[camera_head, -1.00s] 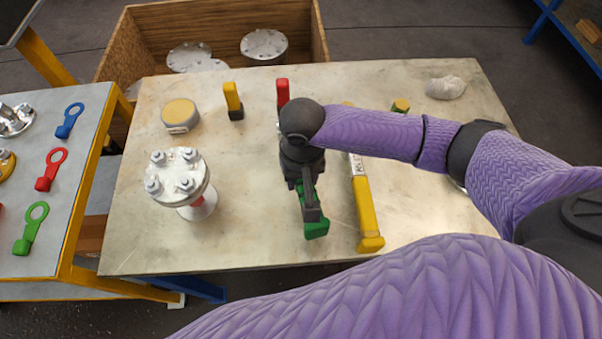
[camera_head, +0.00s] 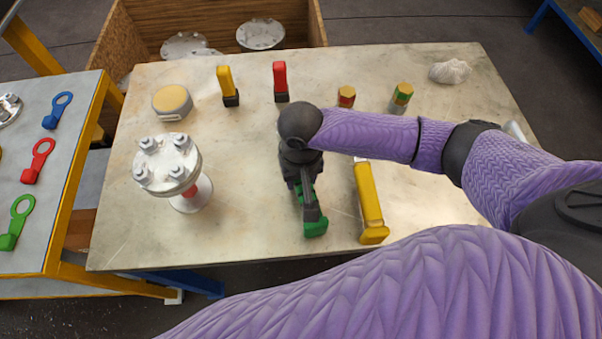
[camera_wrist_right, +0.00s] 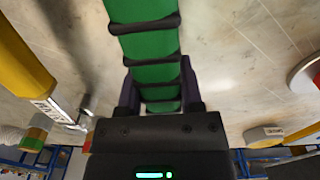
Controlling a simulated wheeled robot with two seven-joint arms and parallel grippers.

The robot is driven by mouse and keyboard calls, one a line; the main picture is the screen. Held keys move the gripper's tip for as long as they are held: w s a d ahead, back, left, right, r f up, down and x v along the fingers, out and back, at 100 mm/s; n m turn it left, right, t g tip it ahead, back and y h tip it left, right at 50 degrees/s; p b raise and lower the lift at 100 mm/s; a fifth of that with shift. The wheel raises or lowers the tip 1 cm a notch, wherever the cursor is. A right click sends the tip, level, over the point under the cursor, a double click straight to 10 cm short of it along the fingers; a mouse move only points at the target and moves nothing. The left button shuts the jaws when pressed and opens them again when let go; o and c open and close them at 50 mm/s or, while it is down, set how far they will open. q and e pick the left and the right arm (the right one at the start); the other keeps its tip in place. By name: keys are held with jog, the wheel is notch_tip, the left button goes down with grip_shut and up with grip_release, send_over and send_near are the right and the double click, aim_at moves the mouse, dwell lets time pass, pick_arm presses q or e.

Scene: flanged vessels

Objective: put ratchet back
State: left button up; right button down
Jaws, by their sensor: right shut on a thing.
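My right gripper (camera_head: 305,186) hangs over the middle of the table and is shut on a green-handled tool, which I take to be the ratchet (camera_head: 316,229). Its green end points toward the front edge. In the right wrist view, the green handle (camera_wrist_right: 150,45) with dark bands runs between the fingers (camera_wrist_right: 157,95). The tool's far end is hidden, and I cannot tell whether it touches the table. A yellow-handled tool (camera_head: 369,203) lies just to its right. My left gripper is not in view.
A flanged vessel (camera_head: 168,165) with bolts stands at left on the table (camera_head: 240,235). Yellow (camera_head: 226,82) and red (camera_head: 280,78) handles, two small cylinders and a white cloth (camera_head: 450,71) are toward the back. A side table (camera_head: 60,190) holds coloured ring tools.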

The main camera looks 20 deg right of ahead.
jog(key=shift+f, duration=0.25)
grip_release()
notch_tip(320, 180, up, 7)
jog(key=p, duration=0.8)
jog(key=shift+f, duration=0.1)
jog(key=shift+p, duration=0.45)
